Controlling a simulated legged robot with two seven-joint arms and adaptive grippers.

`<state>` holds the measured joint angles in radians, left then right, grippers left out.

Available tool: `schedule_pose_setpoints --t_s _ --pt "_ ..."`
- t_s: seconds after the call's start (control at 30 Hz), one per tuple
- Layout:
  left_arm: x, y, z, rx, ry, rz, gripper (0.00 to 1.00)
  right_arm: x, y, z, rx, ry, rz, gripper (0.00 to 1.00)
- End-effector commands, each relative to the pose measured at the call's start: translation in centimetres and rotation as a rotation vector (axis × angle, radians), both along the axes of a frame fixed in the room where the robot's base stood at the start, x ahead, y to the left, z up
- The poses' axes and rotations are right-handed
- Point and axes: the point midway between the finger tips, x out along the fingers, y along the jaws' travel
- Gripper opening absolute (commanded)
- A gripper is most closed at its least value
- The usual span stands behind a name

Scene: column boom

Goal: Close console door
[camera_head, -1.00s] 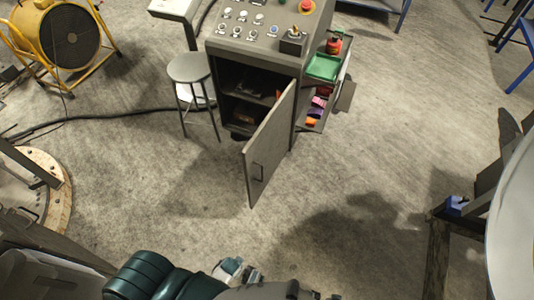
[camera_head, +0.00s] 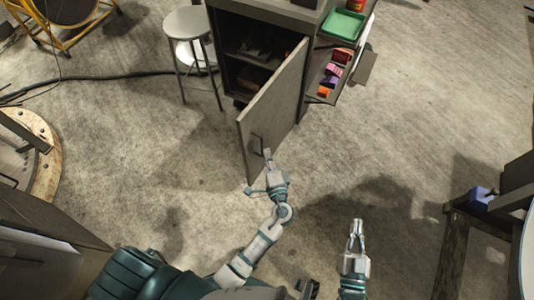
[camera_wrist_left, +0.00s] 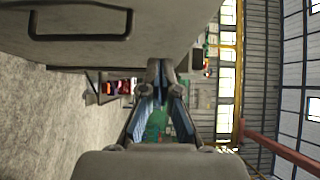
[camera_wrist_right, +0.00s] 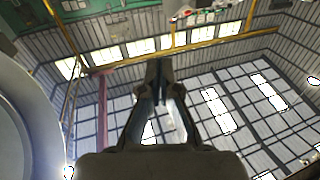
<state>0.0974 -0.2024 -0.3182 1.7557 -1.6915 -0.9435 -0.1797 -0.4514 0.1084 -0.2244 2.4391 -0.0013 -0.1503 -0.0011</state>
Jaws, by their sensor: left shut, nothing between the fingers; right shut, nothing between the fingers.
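The console (camera_head: 262,12) stands at the top centre of the head view. Its grey door (camera_head: 272,112) is hinged at the right and swung wide open toward me, showing the dark shelves inside. The door carries a dark handle (camera_head: 260,148), which also shows large in the left wrist view (camera_wrist_left: 82,36). My left gripper (camera_head: 267,154) is shut and empty, close to the door near the handle; I cannot tell if it touches. The left wrist view shows its fingers (camera_wrist_left: 160,72) beside the door panel. My right gripper (camera_head: 357,224) is shut and empty over open floor, right of the door.
A grey stool (camera_head: 187,24) stands left of the console. A side rack (camera_head: 318,84) with a green tray (camera_head: 344,24) and small coloured items is on the console's right. A dark stand (camera_head: 455,235) is at the lower right. Floor in front is clear.

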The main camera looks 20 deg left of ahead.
Motion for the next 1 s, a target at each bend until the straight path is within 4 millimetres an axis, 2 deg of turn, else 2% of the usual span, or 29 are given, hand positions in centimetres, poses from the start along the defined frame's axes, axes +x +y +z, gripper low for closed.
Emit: schedule_pose_setpoints --t_s 0.33,0.5,0.6,1.0 --pt "5.9 4.6 -0.2 0.001 0.002 0.0 0.0 -0.1 0.2 1.4 0.035 -0.11 0.001 0.0" --pt "5.9 7.2 -0.1 0.001 0.002 0.001 0.0 -0.1 0.2 1.5 0.035 -0.112 0.001 0.0" --pt "6.0 7.9 -0.1 0.0 0.002 -0.001 0.0 -0.1 0.2 1.5 0.035 -0.112 0.001 0.0" --pt "6.0 8.4 -0.1 0.0 0.002 -0.001 0.0 0.1 0.2 1.4 0.034 -0.109 0.0 0.0"
